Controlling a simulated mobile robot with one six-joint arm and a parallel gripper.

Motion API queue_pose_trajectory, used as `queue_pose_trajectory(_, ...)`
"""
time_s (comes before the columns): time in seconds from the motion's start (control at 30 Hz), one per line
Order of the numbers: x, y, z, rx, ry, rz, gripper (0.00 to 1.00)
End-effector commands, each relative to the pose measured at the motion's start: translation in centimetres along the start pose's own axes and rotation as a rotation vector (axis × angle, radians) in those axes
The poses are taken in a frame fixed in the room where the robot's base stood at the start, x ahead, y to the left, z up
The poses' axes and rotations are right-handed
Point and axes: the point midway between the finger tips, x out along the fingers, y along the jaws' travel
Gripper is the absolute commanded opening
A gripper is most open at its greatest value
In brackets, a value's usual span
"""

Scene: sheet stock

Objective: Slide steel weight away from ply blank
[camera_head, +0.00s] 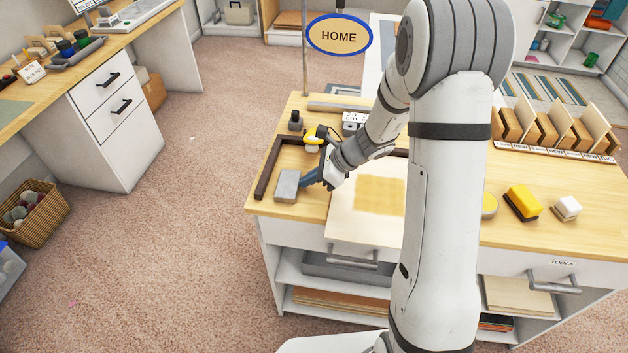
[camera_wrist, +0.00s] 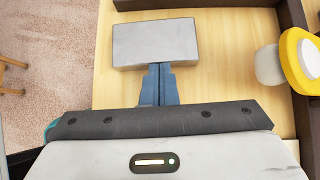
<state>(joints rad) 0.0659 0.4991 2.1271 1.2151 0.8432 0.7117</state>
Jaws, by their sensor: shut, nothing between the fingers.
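The steel weight (camera_head: 287,186) is a grey rectangular block lying flat on the wooden bench top near its left front corner. In the wrist view the weight (camera_wrist: 155,42) lies straight ahead of my fingertips. My gripper (camera_head: 304,182) is shut and empty, its blue fingers pointing left at the weight's right side. The fingertips (camera_wrist: 160,68) meet the weight's near edge or stop just short; I cannot tell which. The ply blank (camera_head: 343,214), a pale board with a yellowish square patch, lies right of the weight, with bare bench between them. My arm hides its right part.
A dark corner fence (camera_head: 266,168) runs left of and behind the weight. A yellow-and-white tool (camera_head: 315,134) and a small black item (camera_head: 295,121) stand behind. The bench's front edge is close to the weight.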

Motion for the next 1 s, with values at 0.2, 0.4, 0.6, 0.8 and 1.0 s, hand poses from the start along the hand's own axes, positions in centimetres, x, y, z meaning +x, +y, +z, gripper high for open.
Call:
queue_pose_trajectory(0.2,-0.4,-0.3,-0.5,0.011,0.001,-0.009,0.0)
queue_pose_trajectory(0.4,-1.1,-0.4,-1.2,0.015,0.001,-0.013,0.0)
queue_pose_trajectory(0.6,-3.8,-0.5,-3.3,0.008,0.0,-0.01,0.0)
queue_pose_trajectory(0.8,-8.5,-0.4,-3.1,0.005,0.001,-0.011,0.0)
queue_pose_trajectory(1.0,-11.7,-0.4,-3.1,0.004,0.001,-0.006,0.0)
